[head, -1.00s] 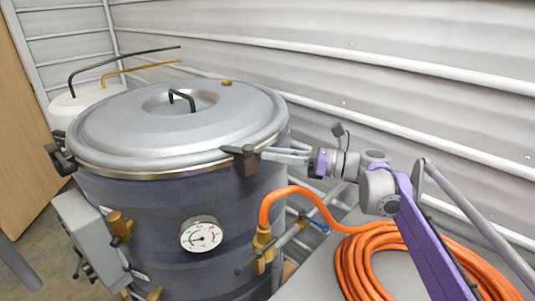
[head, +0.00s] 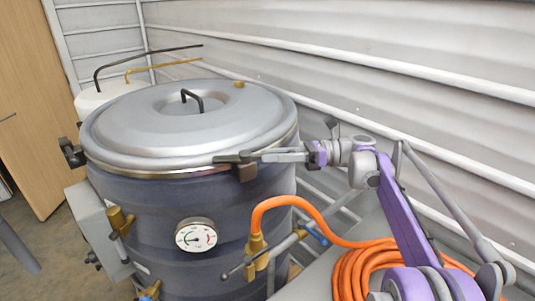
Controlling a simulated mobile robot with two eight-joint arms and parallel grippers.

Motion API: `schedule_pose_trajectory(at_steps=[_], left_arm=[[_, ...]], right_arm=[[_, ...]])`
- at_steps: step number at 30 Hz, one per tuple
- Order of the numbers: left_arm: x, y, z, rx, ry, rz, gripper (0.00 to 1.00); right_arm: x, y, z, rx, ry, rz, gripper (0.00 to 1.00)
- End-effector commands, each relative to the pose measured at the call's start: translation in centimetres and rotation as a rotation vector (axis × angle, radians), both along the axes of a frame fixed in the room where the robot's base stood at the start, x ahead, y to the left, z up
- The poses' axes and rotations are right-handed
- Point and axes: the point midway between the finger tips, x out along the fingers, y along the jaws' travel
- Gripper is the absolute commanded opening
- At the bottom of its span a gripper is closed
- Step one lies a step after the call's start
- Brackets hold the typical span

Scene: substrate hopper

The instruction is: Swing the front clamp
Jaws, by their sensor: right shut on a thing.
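The large dark vessel (head: 150,220) stands left of centre, its grey lid (head: 150,130) seated on the rim with a black handle on top. The front clamp (head: 245,173) is a dark brown block at the rim's right front, with a dark lever lying along the lid edge. My right gripper (head: 256,156) reaches in from the right and is shut on the clamp's lever, partly hiding it. Another dark clamp (head: 72,154) sits at the rim's left side. My left gripper is not in view.
A coiled orange hose (head: 365,270) lies on a grey surface at the lower right and runs to a brass valve (head: 256,255). A round gauge (head: 196,235) is on the vessel's front. A corrugated wall (head: 400,60) stands close behind.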

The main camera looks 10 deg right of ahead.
Motion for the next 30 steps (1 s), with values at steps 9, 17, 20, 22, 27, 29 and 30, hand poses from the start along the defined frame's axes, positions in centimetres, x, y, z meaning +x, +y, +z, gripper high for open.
schedule_pose_trajectory(at_steps=[9,17,20,22,27,29,30], left_arm=[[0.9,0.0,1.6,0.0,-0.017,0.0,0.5],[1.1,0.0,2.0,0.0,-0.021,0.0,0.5],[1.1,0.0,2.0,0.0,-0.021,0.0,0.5],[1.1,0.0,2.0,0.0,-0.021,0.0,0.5],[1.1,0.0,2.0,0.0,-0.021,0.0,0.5],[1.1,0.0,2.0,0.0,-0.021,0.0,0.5],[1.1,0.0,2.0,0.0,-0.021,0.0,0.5]], right_arm=[[0.8,-0.4,0.3,-0.001,-0.003,0.162,0.0],[1.0,-0.4,0.1,-0.001,-0.002,0.214,0.0],[1.0,-0.3,0.1,-0.001,-0.002,0.219,0.0],[0.9,-0.3,0.1,0.0,-0.001,0.22,0.0],[0.9,-0.3,0.1,0.0,-0.001,0.221,0.0],[0.9,-0.3,0.1,0.0,-0.001,0.221,0.0],[0.9,-0.3,0.1,0.0,-0.001,0.221,0.35]])
